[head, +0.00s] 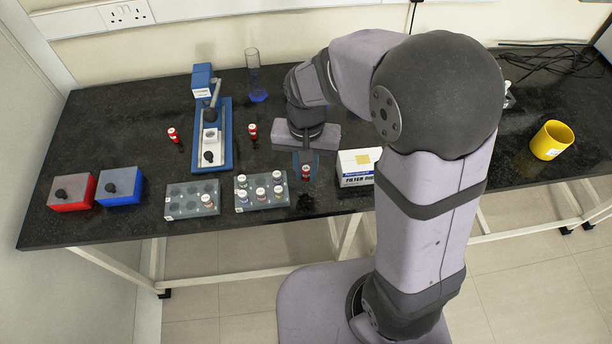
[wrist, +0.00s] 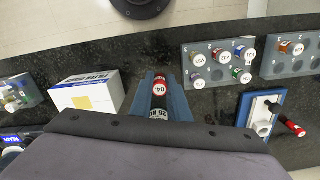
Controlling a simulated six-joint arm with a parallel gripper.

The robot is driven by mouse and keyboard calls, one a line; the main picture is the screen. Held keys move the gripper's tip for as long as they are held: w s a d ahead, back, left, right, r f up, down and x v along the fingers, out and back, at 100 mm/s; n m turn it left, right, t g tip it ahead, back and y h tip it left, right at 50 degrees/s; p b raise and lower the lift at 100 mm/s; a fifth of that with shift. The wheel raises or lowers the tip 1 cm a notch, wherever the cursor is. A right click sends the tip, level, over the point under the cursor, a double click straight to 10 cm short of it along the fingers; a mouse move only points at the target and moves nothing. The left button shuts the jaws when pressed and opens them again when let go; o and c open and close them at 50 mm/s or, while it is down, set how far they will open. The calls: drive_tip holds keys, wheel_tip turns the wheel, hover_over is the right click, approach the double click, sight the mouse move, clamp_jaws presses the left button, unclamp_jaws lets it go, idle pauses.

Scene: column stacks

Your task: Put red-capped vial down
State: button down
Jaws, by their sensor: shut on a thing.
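My gripper (head: 305,162) is shut on a red-capped vial (head: 306,172), to the right of the filled rack. In the wrist view, the held vial (wrist: 160,88) sits between the blue fingers, its cap labelled 04. I cannot tell whether its base touches the bench. Two other red-capped vials, one on the left (head: 173,134) and one on the right (head: 252,130), stand on the bench on either side of the blue device.
A grey rack (head: 240,208) holds several vials; the rack to its left (head: 173,210) holds one. A filter box (head: 350,175) stands close right of my gripper. Behind are a blue-based device (head: 228,160) and a glass cylinder (head: 253,72). A yellow mug (head: 551,140) is far right.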

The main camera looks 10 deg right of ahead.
wheel_tip(320, 180, up, 5)
drive_tip(key=shift+r, duration=0.1)
drive_tip(key=shift+d+r, duration=0.15)
drive_tip(key=shift+r, duration=0.1)
drive_tip(key=w+d+r+p, duration=0.1)
drive_tip(key=d+r+p, duration=0.2)
drive_tip(key=d, duration=0.4)
drive_tip(key=w+d+r+p, duration=0.1)
drive_tip(key=d+r+p, duration=0.3)
drive_tip(key=d, duration=0.2)
drive_tip(key=shift+d, duration=0.35)
drive_tip(key=shift+f, duration=0.15)
drive_tip(key=p, duration=0.2)
approach(363, 161)
drive_tip(key=shift+f, duration=2.75)
drive_tip(key=shift+f, duration=0.1)
